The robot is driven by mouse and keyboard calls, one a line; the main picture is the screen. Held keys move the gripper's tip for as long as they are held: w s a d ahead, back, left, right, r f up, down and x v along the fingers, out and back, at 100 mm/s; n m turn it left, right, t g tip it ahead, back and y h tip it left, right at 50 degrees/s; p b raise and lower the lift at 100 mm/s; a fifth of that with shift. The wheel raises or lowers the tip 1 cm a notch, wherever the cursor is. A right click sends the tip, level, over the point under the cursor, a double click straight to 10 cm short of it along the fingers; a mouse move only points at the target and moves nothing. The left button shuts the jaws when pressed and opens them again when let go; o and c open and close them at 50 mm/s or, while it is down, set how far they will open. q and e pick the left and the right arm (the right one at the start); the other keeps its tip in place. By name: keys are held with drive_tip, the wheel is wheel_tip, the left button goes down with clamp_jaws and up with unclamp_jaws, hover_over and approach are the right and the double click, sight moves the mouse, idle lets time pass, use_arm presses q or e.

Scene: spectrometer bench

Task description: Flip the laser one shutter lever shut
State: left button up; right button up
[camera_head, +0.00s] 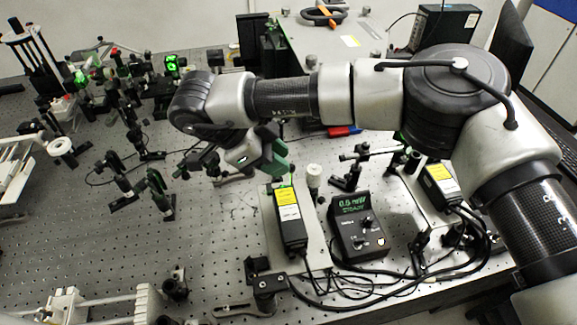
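A black laser box with a yellow and white label (288,214) stands on a light plate in the middle of the bench. A second, similar laser box (438,184) stands further right, beside my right arm. I cannot tell from the labels which is laser one. My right gripper (274,157), with dark green fingers, hangs just beyond the far end of the middle laser, close above it. Its fingers are seen from the side, so their opening is unclear. No shutter lever can be made out; the gripper is near where the laser's front end lies. My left gripper is not in view.
A power meter (357,226) reading 0.5 mW stands right of the middle laser, with loose cables in front. A small white-topped post (314,174) is close to the gripper. Optic mounts (157,192) crowd the left. Bare perforated bench (190,255) lies left of the laser.

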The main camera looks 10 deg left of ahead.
drive_tip(key=v, duration=0.7)
drive_tip(key=shift+b, duration=0.35)
